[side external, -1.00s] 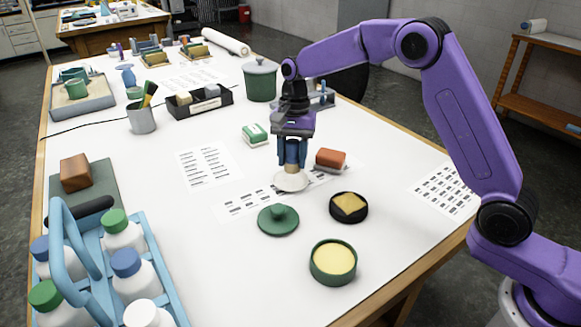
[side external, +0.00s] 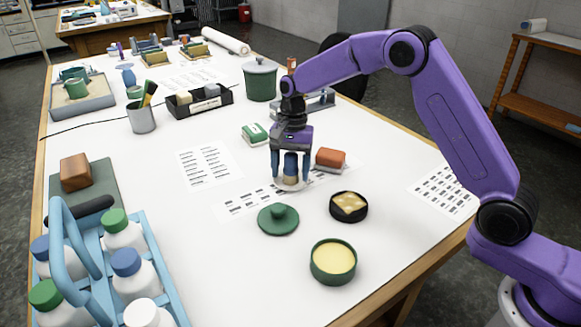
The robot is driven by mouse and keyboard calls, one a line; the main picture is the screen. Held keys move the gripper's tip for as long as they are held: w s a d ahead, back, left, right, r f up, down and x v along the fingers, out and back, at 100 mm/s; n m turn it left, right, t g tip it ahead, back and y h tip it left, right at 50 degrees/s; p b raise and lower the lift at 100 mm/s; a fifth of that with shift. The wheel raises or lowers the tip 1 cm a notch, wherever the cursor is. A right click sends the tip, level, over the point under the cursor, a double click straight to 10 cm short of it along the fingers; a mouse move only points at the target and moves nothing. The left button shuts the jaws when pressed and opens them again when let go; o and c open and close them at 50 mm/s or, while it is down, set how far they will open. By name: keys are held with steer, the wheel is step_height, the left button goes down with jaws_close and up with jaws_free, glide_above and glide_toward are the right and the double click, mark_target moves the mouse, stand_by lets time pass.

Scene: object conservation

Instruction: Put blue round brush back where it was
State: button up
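The blue round brush (side external: 290,163) stands upright, with a blue top and a tan lower part. It is in or on a small white dish (side external: 280,187) near the middle of the table. My gripper (side external: 290,178) points straight down over it. Its two blue fingers are spread on either side of the brush, with narrow gaps visible between fingers and brush. The fingertips reach down close to the dish. The brush's base and part of the dish are hidden or too small to make out.
In front are a green lid (side external: 278,220), a black round dish (side external: 335,212) and a green bowl (side external: 333,277). A blue bottle carrier (side external: 172,272) stands front left.

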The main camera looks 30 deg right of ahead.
steer(key=r, duration=0.4)
steer(key=w+d+r, duration=0.1)
steer(key=r, duration=0.7)
steer(key=shift+w+d+r, duration=0.1)
steer(key=shift+w+d, duration=0.05)
steer(key=shift+s+a+r+n, duration=0.1)
steer(key=shift+s+a+n, duration=0.2)
steer(key=shift+s, duration=0.1)
steer(key=s+a+n, duration=0.1)
steer(key=s+n, duration=0.9)
steer(key=s, duration=0.8)
steer(key=s+d+f+n, duration=0.1)
steer(key=s+d+n, duration=0.2)
steer(key=s, duration=0.4)
steer(key=s+d+f+n+t, duration=0.1)
steer(key=s+d+f+n, duration=0.1)
steer(key=s+d+n, duration=0.2)
steer(key=s+d+f+n, duration=0.2)
steer(key=s+d+n, duration=0.1)
steer(key=s, duration=0.7)
steer(key=shift+d+f+n+h, duration=0.15)
steer(key=shift+d+n+h, duration=0.25)
steer(key=shift+n, duration=0.1)
